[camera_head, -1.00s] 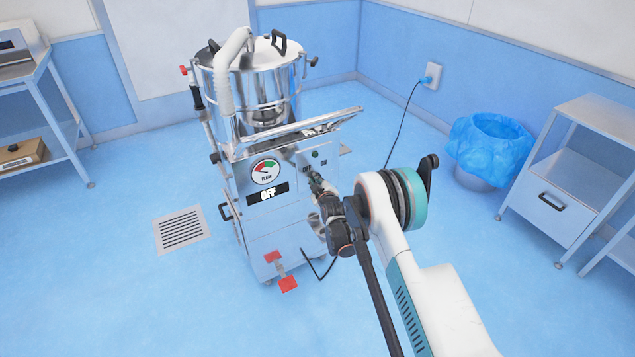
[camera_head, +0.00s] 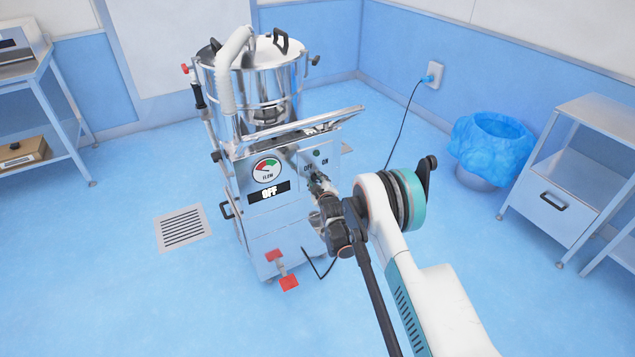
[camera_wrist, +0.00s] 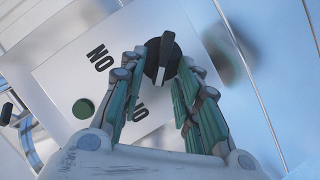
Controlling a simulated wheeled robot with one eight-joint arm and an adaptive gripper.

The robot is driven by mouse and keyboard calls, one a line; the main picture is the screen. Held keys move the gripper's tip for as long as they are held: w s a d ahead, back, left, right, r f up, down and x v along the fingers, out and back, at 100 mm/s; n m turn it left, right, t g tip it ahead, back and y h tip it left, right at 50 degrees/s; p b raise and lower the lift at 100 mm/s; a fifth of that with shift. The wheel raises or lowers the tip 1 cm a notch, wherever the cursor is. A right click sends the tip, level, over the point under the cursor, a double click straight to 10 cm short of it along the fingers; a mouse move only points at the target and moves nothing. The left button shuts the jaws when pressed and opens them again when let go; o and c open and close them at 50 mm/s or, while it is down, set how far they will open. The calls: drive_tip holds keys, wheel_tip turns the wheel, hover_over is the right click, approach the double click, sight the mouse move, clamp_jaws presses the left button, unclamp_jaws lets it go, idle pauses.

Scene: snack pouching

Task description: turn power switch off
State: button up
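The power switch, a round black knob with a raised bar (camera_wrist: 161,58), is on the machine's front panel in the wrist view. Printed lettering beside it is seen turned around and is partly hidden by a finger. My gripper (camera_wrist: 163,70) is open, with its green-padded fingers spread on either side of the knob; exact contact cannot be told. In the head view my gripper (camera_head: 318,181) is at the panel below the OFF and ON labels and hides the knob.
The steel machine (camera_head: 262,225) stands on the blue floor with a flow gauge (camera_head: 267,170) and a red pedal (camera_head: 288,281). A green indicator (camera_wrist: 83,108) is near the knob. A bin with a blue bag (camera_head: 490,140) and a cabinet (camera_head: 555,190) stand at right.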

drive_tip(key=shift+s, duration=0.1)
drive_tip(key=v, duration=1.2)
drive_tip(key=d+r+m+g+h, duration=0.1)
drive_tip(key=d+r+m, duration=0.15)
drive_tip(key=r, duration=0.65)
drive_tip(key=d+r+m+g+h, duration=0.1)
drive_tip(key=d+r, duration=0.3)
drive_tip(key=r, duration=0.4)
drive_tip(key=s+d+r+m+g, duration=0.1)
drive_tip(key=s+d+r+m, duration=0.2)
drive_tip(key=s+d+r, duration=0.6)
drive_tip(key=s+d+r+m+g+h, duration=0.15)
drive_tip(key=s+r, duration=0.25)
drive_tip(key=s, duration=0.4)
drive_tip(key=s+d+r+m, duration=0.1)
drive_tip(key=s+d+r, duration=0.25)
drive_tip(key=s, duration=0.45)
drive_tip(key=s+d+m+g, duration=0.1)
drive_tip(key=s+d+m, duration=0.1)
drive_tip(key=s, duration=0.7)
drive_tip(key=s+d+f+m+g+h, duration=0.1)
drive_tip(key=s+d+m, duration=0.1)
drive_tip(key=s, duration=0.8)
drive_tip(key=shift+s+f+g, duration=0.25)
drive_tip(key=shift+f+g, duration=0.05)
drive_tip(key=shift+g, duration=0.05)
